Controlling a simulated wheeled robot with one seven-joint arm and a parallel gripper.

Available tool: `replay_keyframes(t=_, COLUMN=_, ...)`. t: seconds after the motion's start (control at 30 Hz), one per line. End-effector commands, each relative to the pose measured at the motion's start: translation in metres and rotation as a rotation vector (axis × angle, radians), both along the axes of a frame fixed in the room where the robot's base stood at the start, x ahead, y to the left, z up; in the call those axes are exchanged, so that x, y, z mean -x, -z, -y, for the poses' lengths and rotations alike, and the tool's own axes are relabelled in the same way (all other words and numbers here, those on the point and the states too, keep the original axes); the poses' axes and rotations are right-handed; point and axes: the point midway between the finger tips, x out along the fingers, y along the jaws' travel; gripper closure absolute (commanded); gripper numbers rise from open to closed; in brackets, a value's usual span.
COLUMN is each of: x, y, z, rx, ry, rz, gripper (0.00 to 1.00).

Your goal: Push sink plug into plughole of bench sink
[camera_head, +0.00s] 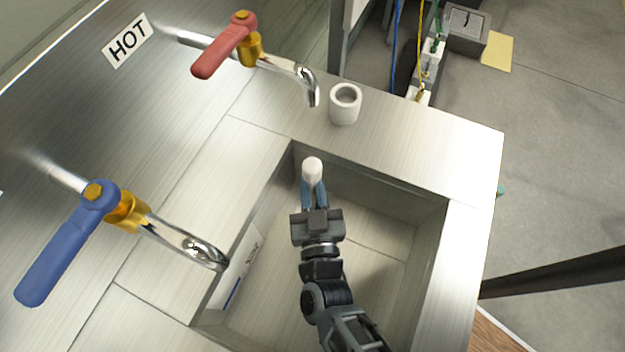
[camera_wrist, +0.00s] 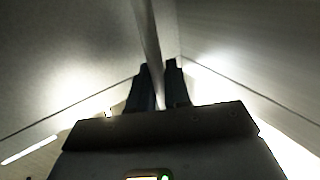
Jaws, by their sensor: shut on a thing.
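My gripper (camera_head: 313,186) is over the bench sink (camera_head: 428,245), near its back left corner. Its blue fingers are shut on a small white rounded piece, which looks like the sink plug (camera_head: 313,168). In the wrist view, the dark fingers (camera_wrist: 160,80) point toward a corner where the sink's walls meet. A narrow pale strip runs up from between them there; I cannot tell whether it is the plug or a wall edge. I cannot make out the plughole in either view; the arm covers part of the basin floor.
A white hollow cylinder (camera_head: 345,105) stands on the bench behind the sink. A red-handled tap (camera_head: 226,48) is at the back, marked by a HOT label (camera_head: 128,40). A blue-handled tap (camera_head: 62,250) has its spout near the sink's left edge. A paper label lies on the left wall.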

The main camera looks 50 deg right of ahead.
Motion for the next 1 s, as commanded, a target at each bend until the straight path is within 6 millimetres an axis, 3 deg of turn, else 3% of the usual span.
replay_keyframes(t=0.57, x=0.001, y=0.017, z=0.004, rx=0.002, ry=0.003, rz=-0.006, gripper=1.00)
replay_keyframes(t=0.6, x=0.001, y=0.017, z=0.004, rx=0.002, ry=0.003, rz=-0.006, gripper=0.79)
replay_keyframes(t=0.87, x=0.001, y=0.018, z=0.004, rx=0.002, ry=0.003, rz=-0.006, gripper=0.54)
replay_keyframes(t=1.0, x=0.001, y=0.018, z=0.004, rx=0.001, ry=0.003, rz=-0.005, gripper=0.53)
